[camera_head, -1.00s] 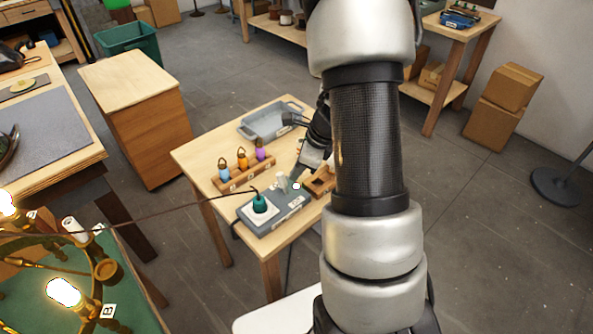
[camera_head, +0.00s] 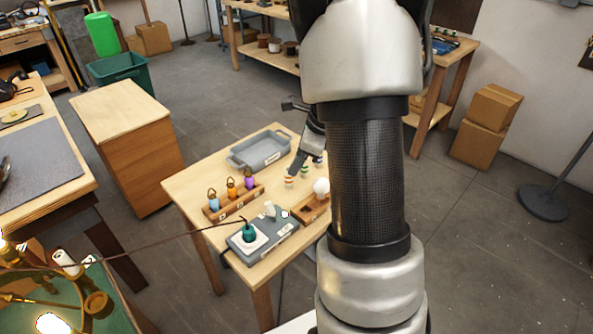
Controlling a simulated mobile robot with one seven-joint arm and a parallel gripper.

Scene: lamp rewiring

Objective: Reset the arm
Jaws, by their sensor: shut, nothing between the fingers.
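My gripper (camera_head: 292,172) is shut and empty, pointing down over the small wooden table (camera_head: 190,183). Its fingers are small in the view, and my arm hides the table's right side. Behind it on the table is a grey tray (camera_head: 237,161). In front are a grey box (camera_head: 278,236) bearing a teal piece (camera_head: 249,232) on a white plate, and a small wooden tray (camera_head: 312,214) with a white bulb (camera_head: 321,187). Small striped pieces (camera_head: 289,182) stand just below the fingers; I cannot tell whether they touch.
A wooden rack (camera_head: 229,207) holds blue, orange and purple pieces at the table's left. A wooden cabinet (camera_head: 120,110) and cardboard boxes (camera_head: 484,125) stand on the floor.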

